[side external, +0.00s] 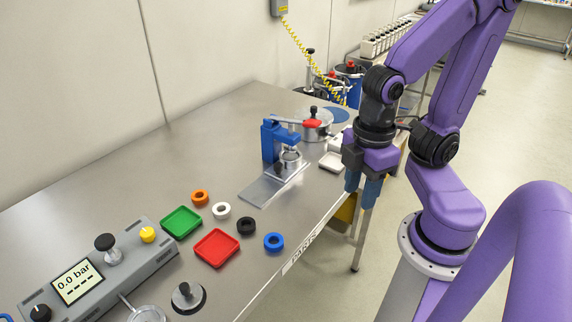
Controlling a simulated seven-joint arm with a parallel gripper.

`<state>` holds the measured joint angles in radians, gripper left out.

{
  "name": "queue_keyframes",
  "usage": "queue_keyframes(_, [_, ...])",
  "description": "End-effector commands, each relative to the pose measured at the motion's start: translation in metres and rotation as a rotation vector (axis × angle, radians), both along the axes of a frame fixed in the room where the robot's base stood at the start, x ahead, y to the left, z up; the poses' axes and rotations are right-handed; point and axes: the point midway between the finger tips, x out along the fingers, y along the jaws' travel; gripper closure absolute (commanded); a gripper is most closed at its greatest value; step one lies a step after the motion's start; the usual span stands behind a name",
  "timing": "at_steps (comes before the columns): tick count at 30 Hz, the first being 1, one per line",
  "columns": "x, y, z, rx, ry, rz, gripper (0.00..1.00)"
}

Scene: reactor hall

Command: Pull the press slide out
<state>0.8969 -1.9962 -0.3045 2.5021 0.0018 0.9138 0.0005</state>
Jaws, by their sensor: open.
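The blue press (272,140) stands on the steel bench, with a lever ending in a red grip (312,124). A round metal cup or die (290,162) sits under its head. A flat grey metal plate (262,191) reaches from the press toward the front left; I cannot tell which part of it is the slide or how far the slide is out. My gripper (361,187) points down with blue fingers apart and empty. In the picture it is right of the press, near the bench's front edge, apart from the press.
Green (181,222) and red (217,248) trays, several rings and a gauge console (95,275) occupy the front left. The bench's back left is clear.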

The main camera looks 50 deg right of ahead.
Motion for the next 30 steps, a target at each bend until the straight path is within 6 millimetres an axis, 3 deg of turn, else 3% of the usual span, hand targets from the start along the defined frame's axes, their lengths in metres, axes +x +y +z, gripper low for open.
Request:
queue_keyframes(8, [0.0,0.0,0.0,0.0,0.0,0.0,0.57])
queue_keyframes(10, [0.0,0.0,0.0,0.0,0.0,-0.001,0.48])
queue_keyframes(14, [0.007,0.002,0.002,0.0,0.001,-0.062,0.48])
queue_keyframes(20, [0.045,0.008,0.011,0.0,0.009,-0.425,0.48])
queue_keyframes(30, [0.13,0.003,0.031,0.002,0.023,-1.243,0.48])
